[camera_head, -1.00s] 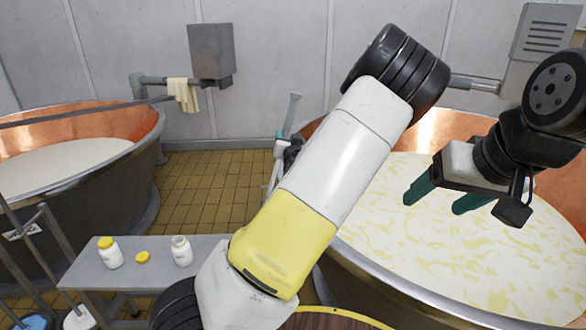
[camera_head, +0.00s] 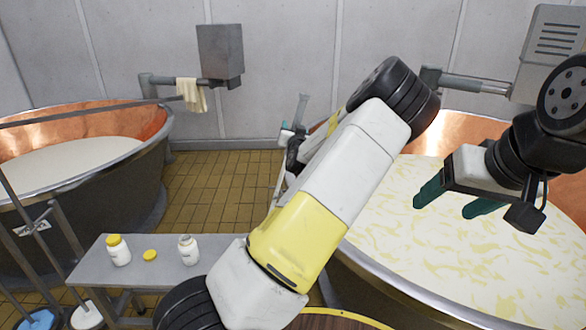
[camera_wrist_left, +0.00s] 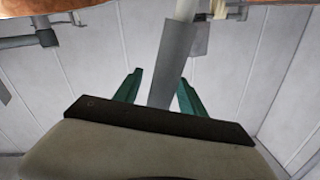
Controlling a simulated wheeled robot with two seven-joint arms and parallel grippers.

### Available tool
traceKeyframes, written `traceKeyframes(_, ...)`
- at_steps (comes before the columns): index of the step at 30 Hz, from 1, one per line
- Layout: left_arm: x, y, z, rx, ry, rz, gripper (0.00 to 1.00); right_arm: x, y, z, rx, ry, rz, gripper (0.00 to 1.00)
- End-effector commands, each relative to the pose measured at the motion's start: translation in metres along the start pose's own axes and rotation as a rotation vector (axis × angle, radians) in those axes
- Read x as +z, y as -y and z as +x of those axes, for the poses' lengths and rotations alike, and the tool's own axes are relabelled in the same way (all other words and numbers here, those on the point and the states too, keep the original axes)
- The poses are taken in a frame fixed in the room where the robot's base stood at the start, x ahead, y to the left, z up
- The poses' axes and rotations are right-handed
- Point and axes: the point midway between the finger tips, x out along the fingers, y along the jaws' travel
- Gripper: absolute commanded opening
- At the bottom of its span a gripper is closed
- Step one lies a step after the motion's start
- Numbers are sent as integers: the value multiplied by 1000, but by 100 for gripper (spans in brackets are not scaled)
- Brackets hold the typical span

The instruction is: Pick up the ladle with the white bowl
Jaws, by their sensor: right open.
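My left gripper (camera_head: 291,140) is beyond my raised left arm, above the tiled floor between the vats. A ladle's grey handle (camera_head: 301,108) stands up at it. A lighter, thinner shaft (camera_wrist_left: 186,10) continues to the top edge. The ladle's bowl is hidden behind my arm and outside the wrist view, so its colour cannot be told. My right gripper (camera_head: 450,198) is open and empty above the right vat.
The right copper vat (camera_head: 384,285) holds pale, curdled liquid; the left vat (camera_head: 140,185) holds white liquid. A grey bench (camera_head: 130,275) carries two white jars (camera_head: 189,251) and a yellow lid (camera_head: 150,256). White (camera_head: 88,316) and blue (camera_head: 40,319) items are at lower left.

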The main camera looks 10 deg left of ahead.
Motion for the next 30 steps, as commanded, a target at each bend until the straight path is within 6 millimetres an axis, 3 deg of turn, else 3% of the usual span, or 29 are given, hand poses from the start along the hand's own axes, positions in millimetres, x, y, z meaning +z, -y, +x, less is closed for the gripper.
traceKeyframes(1, 0, 0, 0, 0, 0, 0, 37, 0, 0, 0, 0, 0, 0, 70)
traceKeyframes(7, 0, 0, 0, 0, 0, 0, 0, 0, 0, 0, 0, 0, 0, 70)
traceKeyframes(30, 0, 0, 0, 0, 0, 0, 0, 0, 0, 0, 0, 0, 0, 70)
